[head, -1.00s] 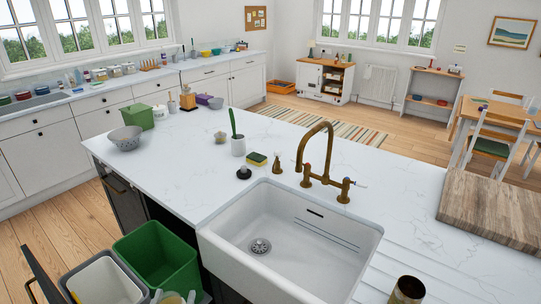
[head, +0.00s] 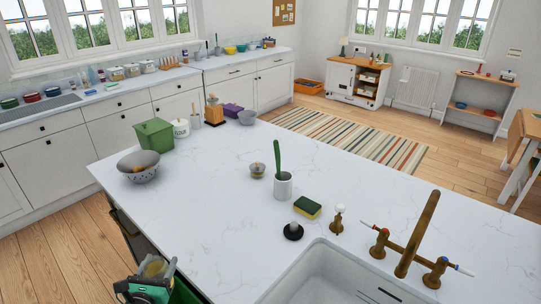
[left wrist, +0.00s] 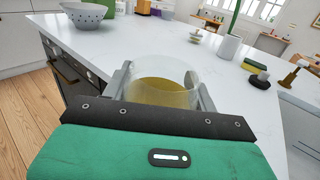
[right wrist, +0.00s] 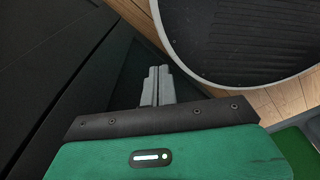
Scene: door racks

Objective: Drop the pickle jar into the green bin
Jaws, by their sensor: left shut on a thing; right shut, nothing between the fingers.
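The pickle jar (left wrist: 160,92) is clear glass with yellow-green contents. It sits between the fingers of my left gripper (left wrist: 164,78), which is shut on it. In the head view the left gripper (head: 150,276) and the jar (head: 154,267) are at the bottom left, beside the counter edge. The green bin (head: 186,293) shows only as a sliver right of the gripper; the rest is hidden or out of frame. My right gripper (right wrist: 157,84) is shut and empty, low beside dark panels. A green surface at the right wrist view's lower right may be the bin.
The white island counter (head: 220,220) borders the left gripper. On it are a colander (head: 141,172), a green canister (head: 155,135), a white crock (head: 283,187), a sponge (head: 307,207) and a brass tap (head: 415,235). The sink (head: 325,280) is at the bottom right.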

